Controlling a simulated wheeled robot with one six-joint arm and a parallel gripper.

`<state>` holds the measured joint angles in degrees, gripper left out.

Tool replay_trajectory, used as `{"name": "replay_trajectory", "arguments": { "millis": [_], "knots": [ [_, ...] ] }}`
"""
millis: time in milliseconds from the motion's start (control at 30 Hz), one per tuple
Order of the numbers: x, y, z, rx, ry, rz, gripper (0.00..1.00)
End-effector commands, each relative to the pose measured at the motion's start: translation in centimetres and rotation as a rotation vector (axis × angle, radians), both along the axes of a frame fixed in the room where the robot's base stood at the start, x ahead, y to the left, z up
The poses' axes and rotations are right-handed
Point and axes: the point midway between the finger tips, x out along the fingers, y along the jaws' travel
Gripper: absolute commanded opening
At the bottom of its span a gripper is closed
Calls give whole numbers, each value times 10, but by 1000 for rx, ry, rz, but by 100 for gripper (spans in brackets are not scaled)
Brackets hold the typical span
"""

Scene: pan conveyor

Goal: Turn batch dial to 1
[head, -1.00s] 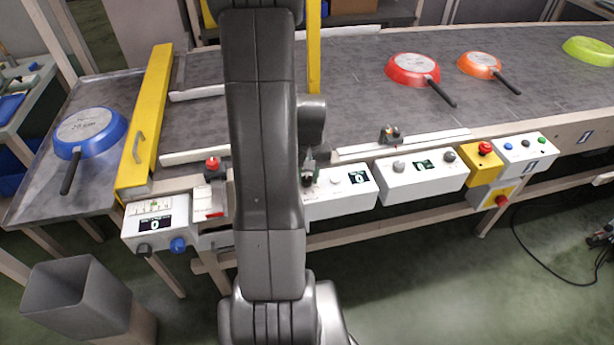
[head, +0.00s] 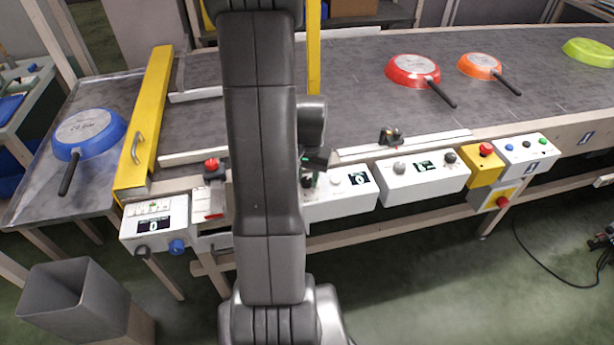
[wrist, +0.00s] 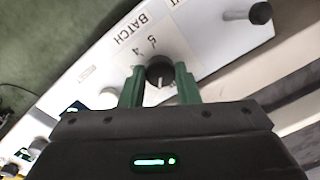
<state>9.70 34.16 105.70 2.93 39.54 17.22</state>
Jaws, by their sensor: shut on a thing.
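The batch dial (wrist: 160,68) is a small black knob on a white panel (wrist: 95,70) in the wrist view, beside the printed word BATCH and some digits. My gripper (wrist: 160,84) has its two green fingers on either side of the dial and is shut on it. The dial's pale pointer line faces down in the wrist view, and the digits near that end are hidden by my gripper. In the head view my gripper (head: 316,167) is at the white control box (head: 335,203), partly behind my arm. The display (head: 358,179) there reads 0.
Another dark knob (wrist: 261,13) stands up from the panel. A white button (head: 336,180) sits right of the dial in the head view. A second control box (head: 425,184) and a yellow emergency-stop box (head: 480,165) are farther right. Pans, including a red one (head: 412,70), lie on the conveyor.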

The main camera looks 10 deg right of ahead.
Motion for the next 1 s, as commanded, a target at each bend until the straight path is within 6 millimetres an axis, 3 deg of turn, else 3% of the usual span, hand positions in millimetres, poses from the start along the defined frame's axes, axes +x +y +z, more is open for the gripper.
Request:
{"name": "replay_trajectory", "arguments": {
  "millis": [167, 200, 300, 667, 867, 1000],
  "knots": [
    [1, 0, 1, -1, -1, 1, 6],
    [1, 0, 1, -1, -2, 1, 33],
    [0, 0, 1, -1, -1, 1, 50],
    [0, 0, 4, 0, -2, 1, 50],
    [1, -1, 32, -1, -6, 1, 50],
    [0, -2, 63, -2, -8, 1, 50]
  ]
}}
